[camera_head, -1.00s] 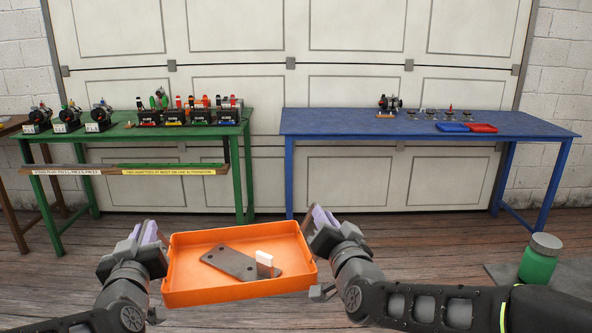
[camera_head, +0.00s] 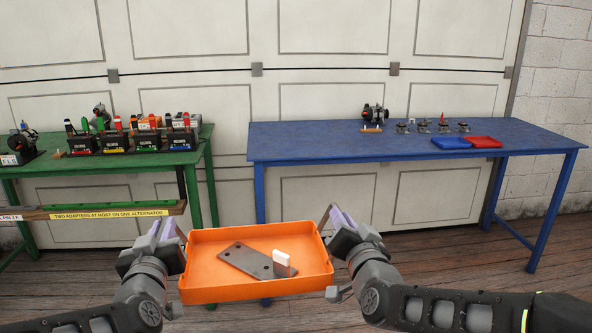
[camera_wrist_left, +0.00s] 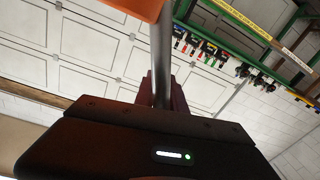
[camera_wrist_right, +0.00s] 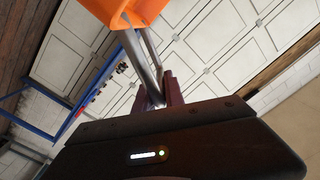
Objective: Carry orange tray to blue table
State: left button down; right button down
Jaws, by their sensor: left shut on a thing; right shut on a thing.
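The orange tray (camera_head: 215,290) is held in the air between my two grippers in the head view. My left gripper (camera_head: 166,232) is shut on its left side and my right gripper (camera_head: 338,222) is shut on its right side. Parts of the tray also show in the left wrist view (camera_wrist_left: 140,8) and the right wrist view (camera_wrist_right: 112,12). The blue table (camera_head: 310,150) stands ahead, beyond the tray and to the right.
On the blue table are a dark alternator (camera_head: 374,116), several small parts, a blue tray (camera_head: 450,143) and a red tray (camera_head: 484,142). Its front left top is bare. A green table (camera_head: 205,165) with several machines stands at the left. A wall of panels is behind.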

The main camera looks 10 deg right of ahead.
aim_at(305, 143)
jog(key=i+z, duration=0.15)
jog(key=i, duration=0.45)
jog(key=i+j+z, duration=0.1)
jog(key=i, duration=0.5)
jog(key=i+z, duration=0.25)
jog(key=i, duration=0.4)
jog(key=i+z, duration=0.3)
jog(key=i, duration=0.35)
jog(key=i+j+z, duration=0.1)
jog(key=i, duration=0.5)
jog(key=u, duration=0.8)
